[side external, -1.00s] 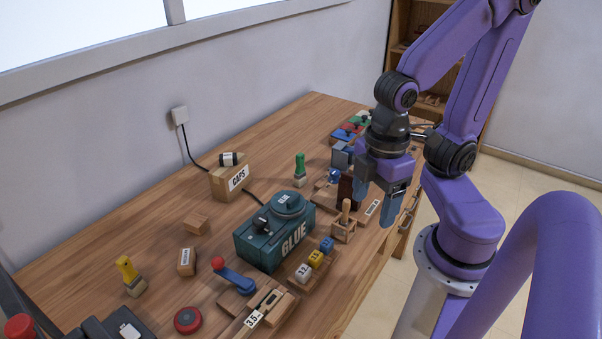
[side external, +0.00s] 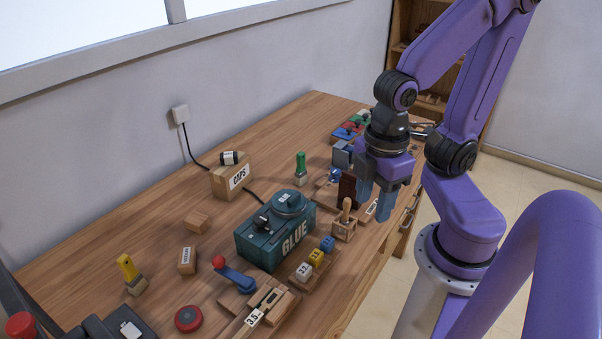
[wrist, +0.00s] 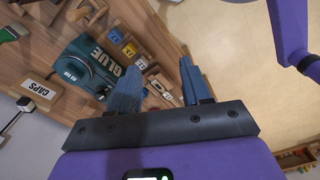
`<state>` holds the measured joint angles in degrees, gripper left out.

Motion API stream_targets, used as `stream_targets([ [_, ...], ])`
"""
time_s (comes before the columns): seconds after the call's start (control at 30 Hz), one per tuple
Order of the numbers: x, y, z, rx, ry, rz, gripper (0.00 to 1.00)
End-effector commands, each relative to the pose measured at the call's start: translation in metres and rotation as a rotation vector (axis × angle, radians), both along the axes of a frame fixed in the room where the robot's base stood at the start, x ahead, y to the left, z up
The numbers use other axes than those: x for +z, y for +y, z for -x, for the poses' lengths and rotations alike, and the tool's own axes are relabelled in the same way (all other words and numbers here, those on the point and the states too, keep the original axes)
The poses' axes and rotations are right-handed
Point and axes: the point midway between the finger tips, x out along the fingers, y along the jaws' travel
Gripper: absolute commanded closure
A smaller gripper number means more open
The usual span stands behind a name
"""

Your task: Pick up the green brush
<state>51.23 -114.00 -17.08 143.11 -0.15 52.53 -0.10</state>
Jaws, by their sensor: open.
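The green brush (side external: 300,168) stands upright on the workbench in the side view, handle up and bristles down, behind the glue machine.
The teal glue machine (side external: 272,236) and a CAPS box (side external: 232,180) flank the brush. A dark block (side external: 347,188) and a wooden holder (side external: 344,229) stand near my fingers. A yellow brush (side external: 131,272) is at the front left. Bare bench lies behind the green brush.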

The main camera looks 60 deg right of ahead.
Motion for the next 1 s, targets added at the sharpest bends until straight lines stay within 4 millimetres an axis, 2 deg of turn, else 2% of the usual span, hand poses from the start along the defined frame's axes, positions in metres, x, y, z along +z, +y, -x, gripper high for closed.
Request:
stream_targets([
  [0.17, -0.003, 0.005, -0.031, 0.02, -0.012, 0.097, 0.52],
  [0.33, -0.011, 0.009, -0.089, 0.065, -0.018, 0.277, 0.52],
  [0.53, -0.027, 0.004, -0.16, 0.12, 0.011, 0.495, 0.52],
  [0.8, -0.059, -0.021, -0.247, 0.193, 0.106, 0.778, 0.52],
  [1.0, -0.091, -0.052, -0.299, 0.248, 0.211, 0.969, 0.52],
])
